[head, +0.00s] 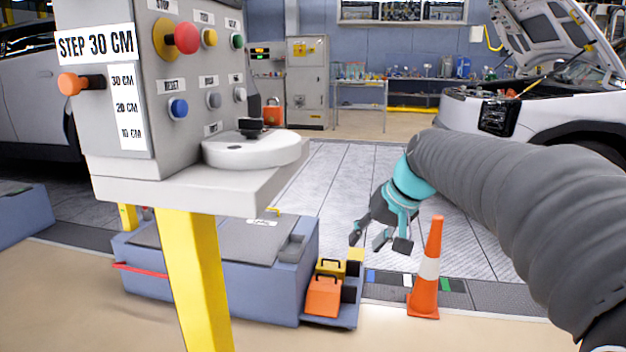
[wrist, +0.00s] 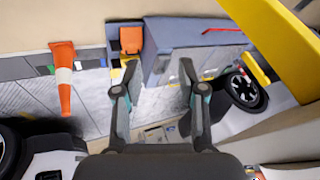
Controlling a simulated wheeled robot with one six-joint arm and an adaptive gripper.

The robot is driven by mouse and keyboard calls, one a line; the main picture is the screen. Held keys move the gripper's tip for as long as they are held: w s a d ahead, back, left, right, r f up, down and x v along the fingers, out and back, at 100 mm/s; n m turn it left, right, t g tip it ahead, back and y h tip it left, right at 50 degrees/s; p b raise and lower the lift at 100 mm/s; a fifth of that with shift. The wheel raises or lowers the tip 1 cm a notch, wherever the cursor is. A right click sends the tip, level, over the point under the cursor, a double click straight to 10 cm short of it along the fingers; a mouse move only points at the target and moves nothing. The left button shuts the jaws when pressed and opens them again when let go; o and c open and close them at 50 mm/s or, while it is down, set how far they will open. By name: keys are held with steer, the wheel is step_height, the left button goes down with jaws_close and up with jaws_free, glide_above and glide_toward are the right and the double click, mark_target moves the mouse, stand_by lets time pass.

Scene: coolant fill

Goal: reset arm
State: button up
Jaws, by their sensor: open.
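My gripper (head: 381,240) hangs at the end of my grey-sleeved arm, right of the control box, pointing down and left. Its fingers are spread with nothing between them. In the wrist view my gripper (wrist: 153,78) also shows open and empty, with floor and the blue-grey lift block behind it. The control box (head: 122,165) stands on a yellow post at the left, apart from my gripper. It carries a red stop knob, a blue button under a RESET label, several other buttons and an orange-tipped lever beside a STEP 30 CM scale.
An orange and white cone (head: 428,270) stands just right of and below my gripper. A blue-grey lift block (head: 215,275) and orange and yellow blocks (head: 324,296) lie on the floor at left. A white car (head: 545,120) with its hood raised is behind my arm.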

steer(key=s+d+f+h, duration=0.1)
steer(key=s+f, duration=0.2)
steer(key=s, duration=0.5)
steer(key=s+d+f+h, duration=0.1)
steer(key=s+d+f, duration=0.1)
steer(key=s, duration=0.7)
steer(key=s+d+f+t+h, duration=0.1)
steer(key=s+d+f+h, duration=0.1)
steer(key=s+f, duration=0.3)
steer(key=shift+s, duration=1.85)
